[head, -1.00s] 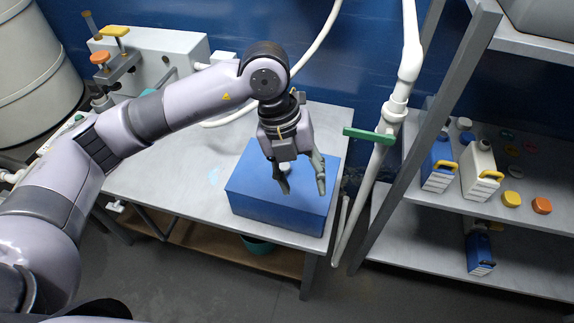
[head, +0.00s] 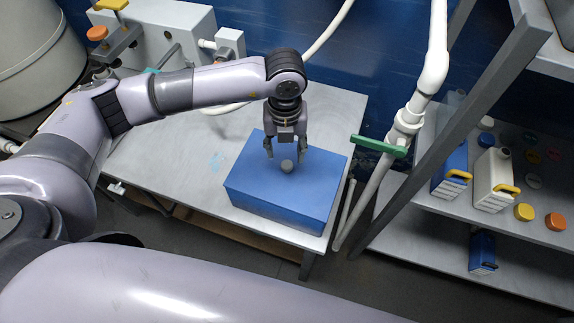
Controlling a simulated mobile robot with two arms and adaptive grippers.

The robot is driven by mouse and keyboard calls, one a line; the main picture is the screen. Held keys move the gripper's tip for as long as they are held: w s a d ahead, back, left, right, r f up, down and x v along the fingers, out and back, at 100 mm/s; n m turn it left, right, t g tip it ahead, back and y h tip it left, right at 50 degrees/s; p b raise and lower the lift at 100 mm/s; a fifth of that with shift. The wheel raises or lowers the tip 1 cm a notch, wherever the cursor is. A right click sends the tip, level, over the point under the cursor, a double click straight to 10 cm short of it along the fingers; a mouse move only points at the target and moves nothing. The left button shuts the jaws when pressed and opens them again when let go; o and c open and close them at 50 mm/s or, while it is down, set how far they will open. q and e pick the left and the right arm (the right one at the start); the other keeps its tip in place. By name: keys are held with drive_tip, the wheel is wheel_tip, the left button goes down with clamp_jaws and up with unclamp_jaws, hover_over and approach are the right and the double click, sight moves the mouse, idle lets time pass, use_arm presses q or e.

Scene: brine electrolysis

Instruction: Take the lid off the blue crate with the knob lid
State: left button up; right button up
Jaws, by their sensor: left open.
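The blue crate (head: 270,210) stands on the grey metal table, with its flat blue lid (head: 315,175) on top. A small round grey knob (head: 287,166) sticks up from the lid. My left gripper (head: 285,155) points down over the lid, just behind the knob in the picture. Its fingers are spread and hold nothing. I cannot tell whether a finger touches the knob or the lid. My right gripper is not in view.
The table (head: 190,170) has bare room left of the crate. A white pipe with a green valve handle (head: 379,146) rises close to the crate's right. A shelf (head: 460,221) with blue and white jugs and coloured caps stands farther right. A valve unit (head: 165,35) sits at the back left.

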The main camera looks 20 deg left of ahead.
sight(287, 164)
use_arm(q)
wheel_tip(287, 164, down, 3)
drive_tip(key=shift+w+r, duration=0.1)
drive_tip(key=shift+f+p, duration=0.2)
drive_tip(key=shift+p, duration=0.3)
drive_tip(key=f, duration=0.1)
drive_tip(key=f+p, duration=0.1)
drive_tip(key=f, duration=0.1)
drive_tip(key=f+p, duration=0.1)
drive_tip(key=shift+w+d+f, duration=0.1)
drive_tip(key=shift+w+f, duration=0.1)
drive_tip(key=shift+w, duration=0.05)
drive_tip(key=shift+f, duration=0.25)
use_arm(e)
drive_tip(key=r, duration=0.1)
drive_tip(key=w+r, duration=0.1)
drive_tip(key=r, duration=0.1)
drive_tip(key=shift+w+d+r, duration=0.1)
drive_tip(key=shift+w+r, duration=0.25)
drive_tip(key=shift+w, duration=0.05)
use_arm(q)
drive_tip(key=shift+c, duration=0.4)
clamp_jaws()
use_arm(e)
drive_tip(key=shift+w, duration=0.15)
